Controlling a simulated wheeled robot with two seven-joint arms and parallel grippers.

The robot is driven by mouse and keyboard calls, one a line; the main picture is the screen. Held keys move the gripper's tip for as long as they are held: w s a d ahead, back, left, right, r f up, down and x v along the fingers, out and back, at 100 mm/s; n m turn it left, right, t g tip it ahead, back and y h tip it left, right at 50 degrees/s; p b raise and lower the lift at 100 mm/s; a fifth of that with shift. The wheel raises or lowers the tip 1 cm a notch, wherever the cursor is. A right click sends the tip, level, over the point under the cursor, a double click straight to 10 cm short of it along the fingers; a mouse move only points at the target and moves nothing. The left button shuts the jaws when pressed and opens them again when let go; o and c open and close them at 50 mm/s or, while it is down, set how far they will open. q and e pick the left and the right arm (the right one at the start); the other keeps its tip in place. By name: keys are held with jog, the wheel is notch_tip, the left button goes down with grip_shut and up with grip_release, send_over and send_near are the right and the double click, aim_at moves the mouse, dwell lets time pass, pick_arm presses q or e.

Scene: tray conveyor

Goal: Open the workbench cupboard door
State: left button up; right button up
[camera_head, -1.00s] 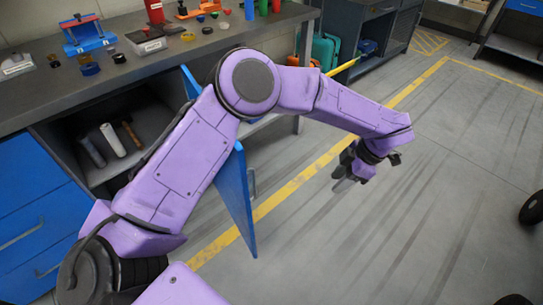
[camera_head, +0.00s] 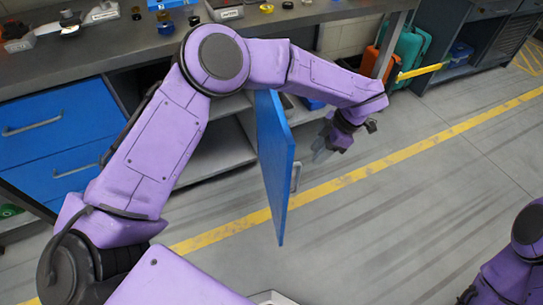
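The blue cupboard door (camera_head: 274,165) stands swung out from the workbench, seen nearly edge-on, with its silver handle (camera_head: 297,176) on the right-hand face. Behind it the cupboard interior shows, with a grey shelf (camera_head: 215,155). My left arm reaches across in front of the bench and over the top of the door. My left gripper (camera_head: 323,150) is to the right of the door, a little above the handle in the picture, and looks apart from it. Its fingers are small and blurred, so their opening is unclear. Part of my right arm shows at the lower right; its gripper is not visible.
The workbench top (camera_head: 75,75) carries several small items. Blue drawers (camera_head: 50,125) are left of the cupboard. A teal case (camera_head: 409,58) and an orange case (camera_head: 378,62) stand beyond the bench. The floor (camera_head: 400,215) right of the door is clear, crossed by a yellow line.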

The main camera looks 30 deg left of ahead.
aim_at(299, 170)
pick_arm(q)
jog(key=x, duration=1)
jog(key=shift+s+a+f, duration=0.2)
jog(key=shift+a+f, duration=0.05)
jog(key=shift+a, duration=0.2)
jog(key=shift+w, duration=0.1)
grip_shut()
